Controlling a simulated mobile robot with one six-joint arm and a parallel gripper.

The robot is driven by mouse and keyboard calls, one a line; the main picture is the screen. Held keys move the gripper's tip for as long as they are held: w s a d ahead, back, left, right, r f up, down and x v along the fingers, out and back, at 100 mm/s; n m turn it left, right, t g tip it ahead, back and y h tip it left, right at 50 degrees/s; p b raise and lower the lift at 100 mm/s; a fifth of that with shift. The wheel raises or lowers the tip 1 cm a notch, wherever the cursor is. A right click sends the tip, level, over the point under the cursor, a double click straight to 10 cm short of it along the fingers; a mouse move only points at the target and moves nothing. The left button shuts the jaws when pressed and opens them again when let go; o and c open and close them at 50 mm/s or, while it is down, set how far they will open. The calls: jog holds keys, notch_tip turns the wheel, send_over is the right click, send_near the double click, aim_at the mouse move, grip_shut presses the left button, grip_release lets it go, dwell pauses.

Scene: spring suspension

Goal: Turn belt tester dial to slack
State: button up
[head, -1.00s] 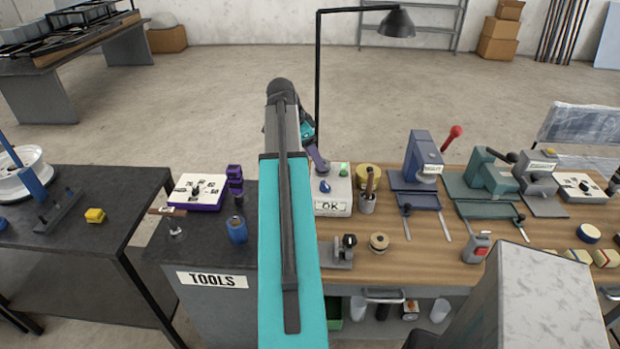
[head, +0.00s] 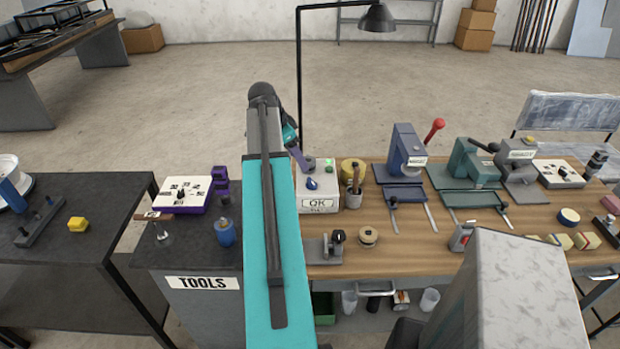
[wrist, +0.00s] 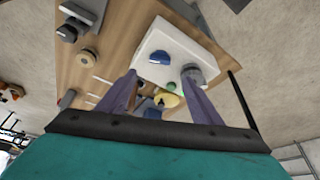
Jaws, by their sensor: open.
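Several dials are in view, and I cannot read which belongs to the belt tester. A purple box with a marked white dial face (head: 183,190) sits on the dark bench at the left. A similar white dial box (head: 560,174) stands at the far right of the wooden bench. A white box labelled OK (head: 318,204), with a blue knob (head: 312,184), stands just right of my arm. My gripper (head: 299,160) is open and empty at that box's back left. In the wrist view the box (wrist: 178,45), blue knob (wrist: 157,58) and grey round knob (wrist: 192,75) lie beyond the spread fingers.
A yellow round part (head: 353,170) and a tool cup (head: 353,197) stand right of the OK box. A blue press (head: 407,150) and a green press (head: 470,165) stand farther right. A lamp pole (head: 299,90) rises behind the bench. My arm hides part of the benches.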

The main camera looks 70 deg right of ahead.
aim_at(312, 181)
jog(key=shift+p+x, duration=1.8)
jog(key=shift+x, duration=4.1)
jog(key=shift+a, duration=0.1)
jog(key=shift+c, duration=0.4)
jog(key=c, duration=1)
